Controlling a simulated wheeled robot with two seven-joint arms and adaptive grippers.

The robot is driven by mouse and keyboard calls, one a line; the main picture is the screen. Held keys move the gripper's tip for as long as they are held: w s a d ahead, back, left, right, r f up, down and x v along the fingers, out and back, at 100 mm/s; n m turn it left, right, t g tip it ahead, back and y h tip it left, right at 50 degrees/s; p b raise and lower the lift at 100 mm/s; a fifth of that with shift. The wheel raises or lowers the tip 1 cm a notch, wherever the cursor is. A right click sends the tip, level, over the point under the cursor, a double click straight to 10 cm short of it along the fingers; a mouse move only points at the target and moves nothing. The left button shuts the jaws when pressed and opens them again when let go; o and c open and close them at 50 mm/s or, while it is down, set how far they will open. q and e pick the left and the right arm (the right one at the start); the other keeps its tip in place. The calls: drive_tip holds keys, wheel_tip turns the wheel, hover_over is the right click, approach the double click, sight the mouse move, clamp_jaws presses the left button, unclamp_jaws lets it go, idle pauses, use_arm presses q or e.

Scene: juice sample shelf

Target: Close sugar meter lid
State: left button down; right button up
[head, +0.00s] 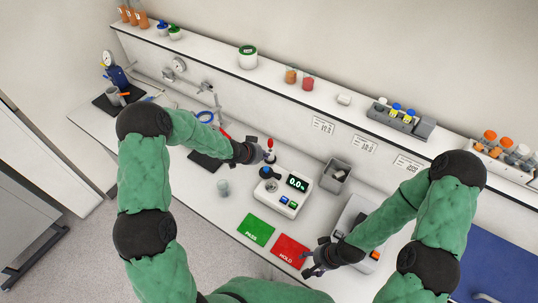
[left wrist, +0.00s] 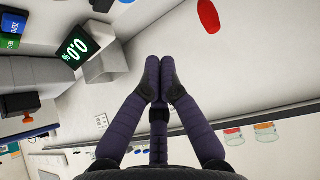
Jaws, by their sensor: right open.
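The sugar meter (head: 283,194) is a white box on the counter with a lit display reading 0.0 and blue and green buttons. A dark round part (head: 266,172) sits at its back left; I cannot tell the lid's exact position. The display also shows at the upper left of the left wrist view (left wrist: 75,46). My left gripper (head: 262,153) is above and behind the meter, beside a red-topped dropper (head: 270,145). Its fingers (left wrist: 160,62) are together, with nothing visible between them. My right gripper (head: 309,265) is open and empty near the red HOLD card.
The green PASS card (head: 256,230) and red HOLD card (head: 290,251) lie in front of the meter. A small clear cup (head: 223,187) stands left of it, a grey bin (head: 335,175) right of it. A shelf (head: 215,64) with bottles runs behind.

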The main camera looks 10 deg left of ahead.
sight(270, 171)
use_arm(q)
drive_tip(key=x, duration=0.8)
drive_tip(key=shift+w+d+f, duration=0.2)
drive_tip(key=shift+f, duration=0.1)
use_arm(e)
drive_tip(key=shift+w, duration=0.15)
use_arm(q)
drive_tip(key=shift+s+a+f, duration=0.15)
drive_tip(key=shift+s+a, duration=0.05)
drive_tip(key=shift+a, duration=0.05)
use_arm(e)
drive_tip(key=shift+d+r, duration=0.1)
drive_tip(key=shift+r, duration=0.05)
use_arm(q)
drive_tip(key=shift+s+a+f+p, duration=0.1)
drive_tip(key=shift+s+a+p, duration=0.3)
drive_tip(key=shift+s, duration=0.3)
drive_tip(key=shift+s+a+f+p, duration=0.15)
drive_tip(key=shift+s+a, duration=0.35)
drive_tip(key=shift+s, duration=0.15)
use_arm(e)
drive_tip(key=shift+r, duration=0.3)
